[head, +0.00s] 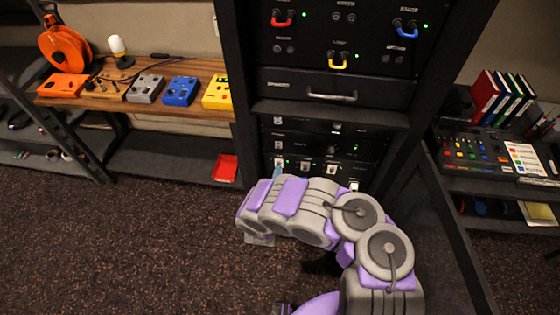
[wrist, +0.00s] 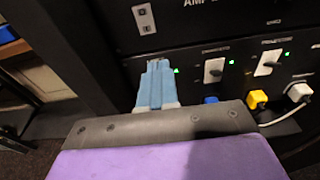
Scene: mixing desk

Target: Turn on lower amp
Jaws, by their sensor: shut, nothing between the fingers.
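The lower rack section holds dark amp panels with white switches and green lights. In the wrist view the upper panel (wrist: 200,28) carries part of an "AMP" label and a white switch (wrist: 143,18). The lower panel (wrist: 190,82) has two white switches in view, the left (wrist: 214,70) and the right (wrist: 268,62), each beside a green light. My gripper (wrist: 156,66) has light blue fingers, shut and empty, in front of the lower panel's left part. A green light (wrist: 176,70) shows just right of the fingertips. What lies behind the fingers is hidden; contact cannot be told. In the head view my arm hides the panel's lower edge.
Yellow (wrist: 257,98) and white (wrist: 298,92) plugs sit below the switches. Above are a drawer (head: 332,96) and a unit with red, blue and yellow handles. A wooden bench (head: 140,92) with pedals stands left, a mixer (head: 488,152) right. The carpet at left is clear.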

